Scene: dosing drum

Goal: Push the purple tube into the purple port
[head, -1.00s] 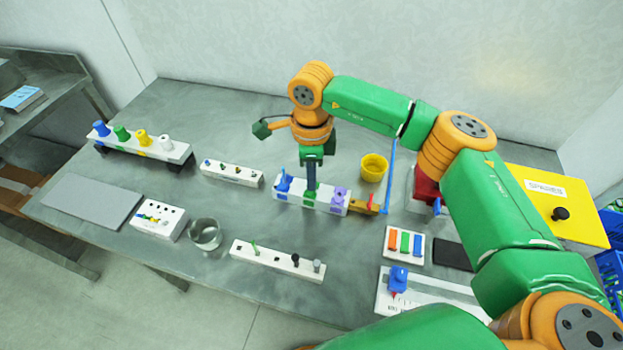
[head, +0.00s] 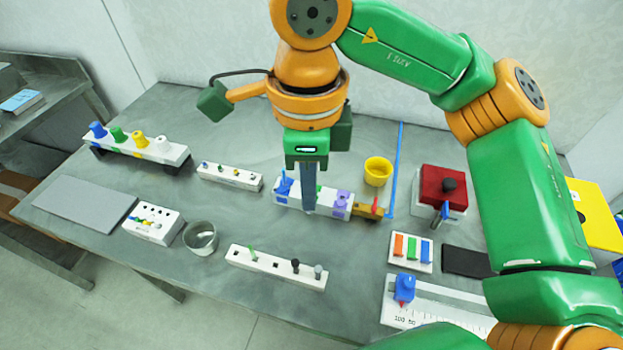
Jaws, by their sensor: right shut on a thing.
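My right gripper (head: 309,208) points straight down at the white block with coloured ports and overlaps the block's middle in the head view. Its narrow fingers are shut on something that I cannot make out. The purple port (head: 341,203) is on the right part of that block, just to the right of the fingers. I cannot make out a separate purple tube. A blue fitting (head: 283,186) stands at the block's left end. The fingers hide much of the middle port. My left gripper is not in view.
A white rack (head: 270,262) with a green peg, dark pegs and an empty square hole stands in front. A yellow cup (head: 377,171) and a red-topped box (head: 443,187) are at the right. A metal cup (head: 200,237) stands at the left front.

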